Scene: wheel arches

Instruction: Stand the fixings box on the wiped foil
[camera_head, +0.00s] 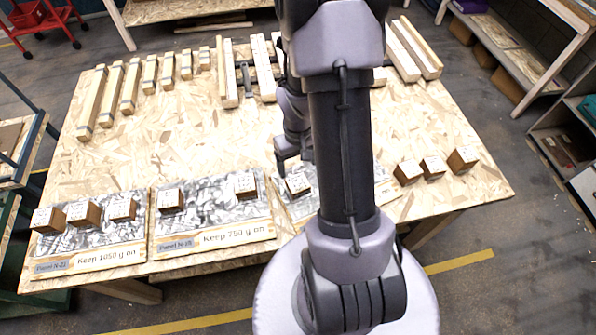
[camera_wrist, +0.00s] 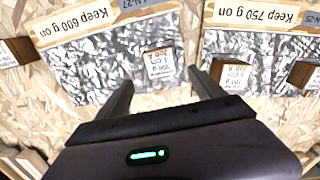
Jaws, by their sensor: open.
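My gripper (camera_head: 291,162) is open and points down over the front of the table; its spread fingers also show in the wrist view (camera_wrist: 160,78). A small wooden box (camera_wrist: 160,62) with a white printed top stands on the foil marked "Keep 600 g on" (camera_wrist: 92,65), between the fingertips in the picture; I cannot tell the height gap. That box also shows in the head view (camera_head: 298,184), where my arm hides part of its foil. The foil marked "Keep 750 g on" (camera_head: 210,213) bears two similar boxes. I cannot tell which box holds fixings or which foil is wiped.
The foil marked "Keep 1050 g on" (camera_head: 90,238) bears several boxes at the left. Three boxes (camera_head: 433,166) stand on bare board at the right. Wooden bars (camera_head: 105,100) lie along the back of the table (camera_head: 190,130). The middle board is mostly clear.

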